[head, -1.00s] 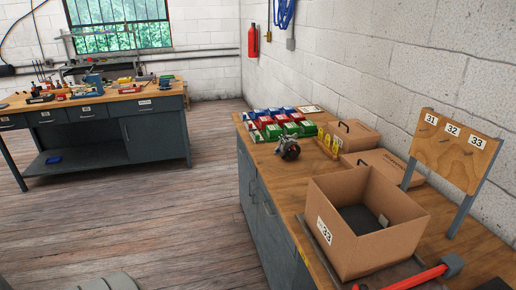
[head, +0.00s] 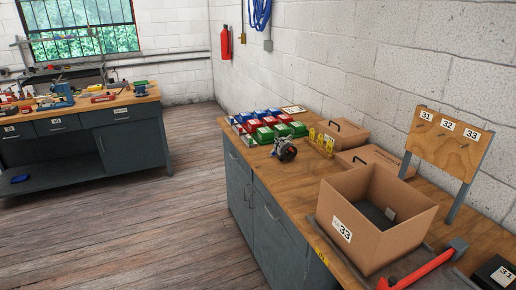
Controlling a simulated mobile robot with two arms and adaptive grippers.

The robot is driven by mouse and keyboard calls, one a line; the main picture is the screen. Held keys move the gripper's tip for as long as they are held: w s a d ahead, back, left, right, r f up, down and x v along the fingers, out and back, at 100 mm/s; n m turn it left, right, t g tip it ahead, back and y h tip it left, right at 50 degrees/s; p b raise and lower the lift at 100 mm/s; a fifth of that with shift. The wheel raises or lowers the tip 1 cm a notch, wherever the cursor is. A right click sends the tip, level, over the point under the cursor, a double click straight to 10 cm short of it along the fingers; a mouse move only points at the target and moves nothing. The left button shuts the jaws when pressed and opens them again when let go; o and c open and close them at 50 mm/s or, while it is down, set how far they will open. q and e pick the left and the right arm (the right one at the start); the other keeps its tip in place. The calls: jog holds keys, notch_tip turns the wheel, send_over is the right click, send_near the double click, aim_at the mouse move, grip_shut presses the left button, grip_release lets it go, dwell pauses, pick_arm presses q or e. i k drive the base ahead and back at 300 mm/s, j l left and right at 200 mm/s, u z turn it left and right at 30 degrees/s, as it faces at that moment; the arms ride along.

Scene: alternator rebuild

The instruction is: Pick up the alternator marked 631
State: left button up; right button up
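An alternator (head: 285,149), small, dark and silver, stands on the wooden top of the right workbench (head: 262,172), in front of the coloured bins. No number can be read on it at this size. Neither of my grippers shows in the head view.
An open cardboard box marked 33 (head: 342,229) stands nearer on the bench, with a red-handled tool (head: 418,271) before it. Red, green and blue bins (head: 266,134), a yellow rack (head: 321,143) and closed cartons (head: 343,131) stand behind. A board marked 31, 32, 33 (head: 445,150) stands right. The wooden floor (head: 150,225) is clear.

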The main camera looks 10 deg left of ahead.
aim_at(285, 149)
jog(key=i+z, duration=0.1)
jog(key=z, duration=0.4)
jog(key=i+j+z, duration=0.2)
jog(key=j, duration=0.15)
jog(key=i+j+z, duration=0.2)
jog(key=j, duration=0.15)
jog(key=i+j+z, duration=0.2)
jog(key=j, duration=0.15)
jog(key=j+z, duration=0.2)
jog(key=j, duration=0.2)
